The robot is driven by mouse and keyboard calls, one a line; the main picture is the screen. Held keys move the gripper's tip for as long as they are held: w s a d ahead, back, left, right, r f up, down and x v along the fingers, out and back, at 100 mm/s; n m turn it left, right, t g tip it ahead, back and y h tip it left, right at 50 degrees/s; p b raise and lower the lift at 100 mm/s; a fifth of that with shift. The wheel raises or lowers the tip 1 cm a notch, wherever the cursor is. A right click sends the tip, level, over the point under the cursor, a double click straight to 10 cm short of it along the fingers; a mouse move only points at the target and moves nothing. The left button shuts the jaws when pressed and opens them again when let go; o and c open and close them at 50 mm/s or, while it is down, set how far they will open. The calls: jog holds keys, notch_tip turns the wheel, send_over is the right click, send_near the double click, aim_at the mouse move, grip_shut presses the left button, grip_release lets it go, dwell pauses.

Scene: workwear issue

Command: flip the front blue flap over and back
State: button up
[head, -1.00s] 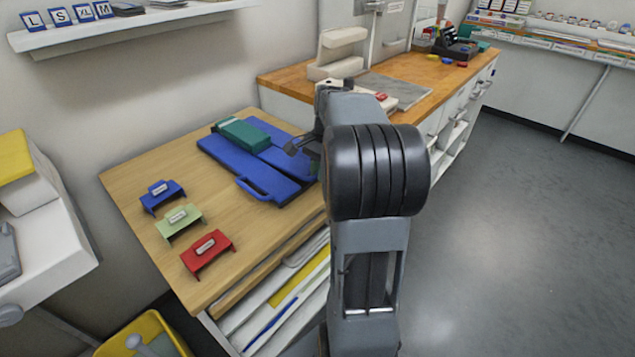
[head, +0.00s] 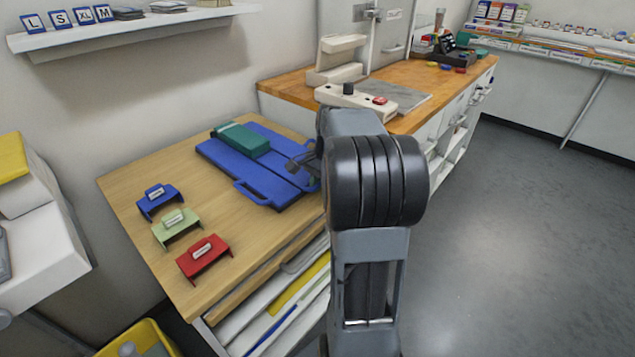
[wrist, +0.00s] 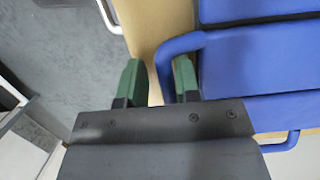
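A blue folding board (head: 212,152) lies flat on the wooden table (head: 130,185), with seams between its panels. Its front blue flap (head: 262,181) lies flat and has a loop handle (head: 245,192) on its near edge. A green folded item (head: 243,140) rests on the board's far part. My gripper (head: 302,165) is at the board's right end, partly hidden by my arm. In the wrist view its green fingers (wrist: 157,82) are apart, and the bar of a blue loop handle (wrist: 180,44) passes between them. I cannot tell which flap that handle belongs to.
Blue, green and red labelled stands (head: 203,253) are along the table's left front. A wooden counter (head: 420,88) with a cream press (head: 340,60) stands behind. Open floor (head: 500,220) is at the right.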

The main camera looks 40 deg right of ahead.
jog(key=p+v, duration=0.2)
jog(key=a+p+v, duration=0.1)
jog(key=p+v, duration=0.1)
jog(key=v, duration=0.1)
jog(key=p+v, duration=0.2)
jog(key=p, duration=0.1)
jog(key=shift+s+a+r, duration=0.1)
jog(key=shift+a+r, duration=0.15)
jog(key=shift+r, duration=0.25)
